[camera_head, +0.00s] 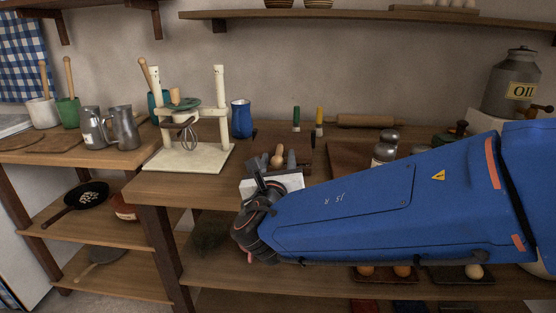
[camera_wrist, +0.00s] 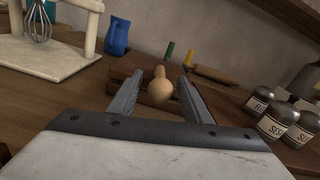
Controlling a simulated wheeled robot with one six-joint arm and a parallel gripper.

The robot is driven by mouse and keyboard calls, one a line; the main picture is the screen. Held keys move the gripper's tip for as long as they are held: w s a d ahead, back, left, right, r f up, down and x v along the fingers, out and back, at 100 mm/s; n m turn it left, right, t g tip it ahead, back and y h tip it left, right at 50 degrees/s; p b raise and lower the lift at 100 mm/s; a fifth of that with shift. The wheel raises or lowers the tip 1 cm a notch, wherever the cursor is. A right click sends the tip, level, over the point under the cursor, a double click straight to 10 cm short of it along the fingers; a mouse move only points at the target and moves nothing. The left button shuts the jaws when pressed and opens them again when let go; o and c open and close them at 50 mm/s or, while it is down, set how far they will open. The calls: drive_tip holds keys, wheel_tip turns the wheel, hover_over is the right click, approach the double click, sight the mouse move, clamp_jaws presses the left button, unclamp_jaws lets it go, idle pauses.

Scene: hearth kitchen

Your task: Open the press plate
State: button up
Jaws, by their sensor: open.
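The press appears as a dark brown wooden block (camera_head: 297,146) on the wooden counter, partly hidden behind my gripper. A pale round wooden knob (camera_head: 277,160) shows in front of it. In the wrist view the knob (camera_wrist: 160,88) lies between my two grey fingers, with bare space on both sides. The press's brown wood (camera_wrist: 118,74) shows behind and beside the fingers. My gripper (camera_wrist: 160,76) is open and holds nothing; in the head view my gripper (camera_head: 276,161) reaches in from the right. How far the plate is raised cannot be told.
A cream stand with a whisk (camera_head: 187,135) and a blue jug (camera_head: 241,118) stand left of the press. Labelled shakers (camera_head: 384,152) stand right. The counter's left front is clear.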

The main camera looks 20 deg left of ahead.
drive_tip(key=shift+w, duration=0.15)
clamp_jaws()
drive_tip(key=shift+r, duration=0.15)
